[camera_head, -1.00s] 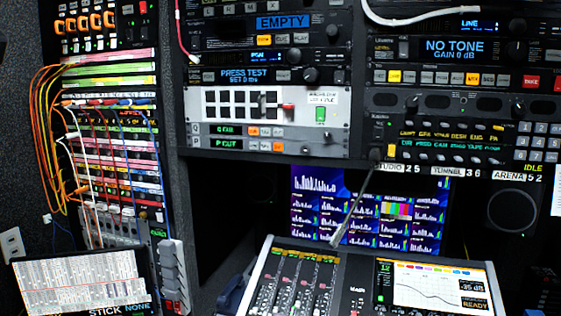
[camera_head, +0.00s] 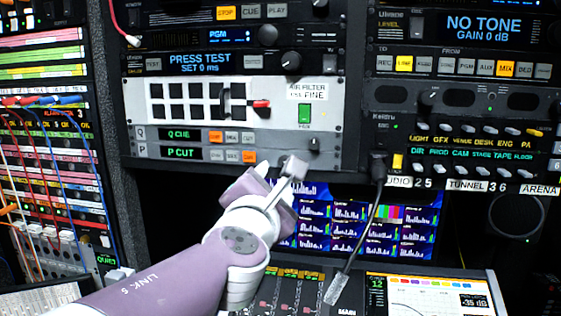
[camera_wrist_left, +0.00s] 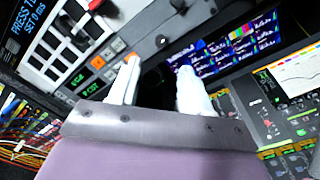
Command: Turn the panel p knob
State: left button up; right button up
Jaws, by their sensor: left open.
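The rack unit has two narrow strips, marked Q and P. The P strip (camera_head: 196,153) reads "P CUT" and has a lit orange button at its right end. A small dark knob (camera_head: 314,143) sits at the right end, level with the Q strip. The right end of the P strip is partly hidden by my gripper, and I cannot make out a separate P knob there. My left gripper (camera_head: 291,170) is open and empty, just below and in front of that end. The left wrist view shows both fingers apart and a round dark knob (camera_wrist_left: 160,41) beyond them; its row is unclear.
A black cable (camera_head: 372,215) hangs right of my gripper, with a grey end. The monitor screen (camera_head: 400,235) lies behind, and the mixing desk (camera_head: 430,290) stands below. A patch bay with cables (camera_head: 50,150) is at the left.

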aim_at(283, 163)
pick_arm(q)
jog(key=w, duration=0.3)
jog(key=w+d+p, duration=0.1)
jog(key=w, duration=0.6)
jog(key=shift+w+d+f, duration=0.1)
jog(key=shift+d+f, duration=0.05)
jog(key=shift+f, duration=0.1)
jog(key=shift+w+d+r+p, duration=0.1)
jog(key=shift+w+d+p, duration=0.1)
jog(key=shift+w+p, duration=0.25)
jog(key=shift+w, duration=0.35)
grip_shut()
pick_arm(e)
jog(key=shift+w+r, duration=0.25)
jog(key=shift+r, duration=0.25)
jog(key=shift+w+r, duration=0.2)
jog(key=shift+r, duration=0.25)
